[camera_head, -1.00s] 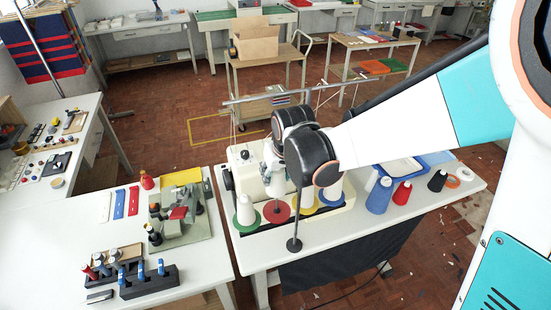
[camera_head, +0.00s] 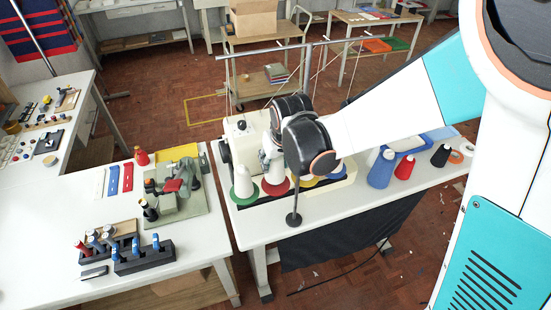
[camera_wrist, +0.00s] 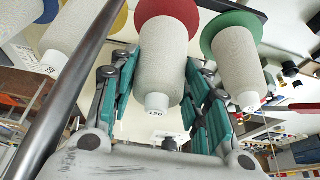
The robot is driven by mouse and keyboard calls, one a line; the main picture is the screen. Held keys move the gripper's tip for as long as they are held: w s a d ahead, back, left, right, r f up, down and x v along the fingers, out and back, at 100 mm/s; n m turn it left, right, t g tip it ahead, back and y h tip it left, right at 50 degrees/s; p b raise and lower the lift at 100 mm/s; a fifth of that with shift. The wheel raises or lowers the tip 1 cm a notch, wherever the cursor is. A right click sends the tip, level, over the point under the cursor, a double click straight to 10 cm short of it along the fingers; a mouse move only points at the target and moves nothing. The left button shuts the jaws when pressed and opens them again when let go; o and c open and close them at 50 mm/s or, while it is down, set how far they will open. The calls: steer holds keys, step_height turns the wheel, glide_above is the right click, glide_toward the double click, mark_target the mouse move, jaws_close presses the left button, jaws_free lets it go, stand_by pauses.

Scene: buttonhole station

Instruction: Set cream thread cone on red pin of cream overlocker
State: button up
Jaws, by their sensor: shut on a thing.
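The cream overlocker (camera_head: 238,133) stands on the right-hand table, with green, red, yellow and blue discs along its front. The cream thread cone (camera_wrist: 165,60) is between my gripper's teal-padded fingers (camera_wrist: 163,95) in the wrist view, with a numbered label on its small end. My gripper (camera_head: 271,150) is shut on this cone. The cone is upright over the red disc (camera_wrist: 172,8), its wide end at or very close to it; I cannot tell if it touches. The red disc also shows in the head view (camera_head: 275,188). The red pin itself is hidden.
A pale cone (camera_wrist: 238,60) stands close by on the green disc (camera_wrist: 215,25). Other pale cones stand over the yellow and blue discs. A thin dark post (camera_head: 294,215) rises in front. Blue (camera_head: 381,170), red (camera_head: 404,168) and black (camera_head: 440,156) cones stand farther right.

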steer(key=shift+f, duration=0.45)
steer(key=o, duration=1.2)
steer(key=shift+r, duration=0.1)
steer(key=v, duration=0.6)
steer(key=shift+s+r, duration=0.15)
steer(key=shift+r, duration=0.15)
steer(key=shift+s+d+r, duration=0.1)
steer(key=shift+s+r, duration=0.2)
steer(key=shift+r, duration=0.25)
steer(key=shift+b, duration=0.35)
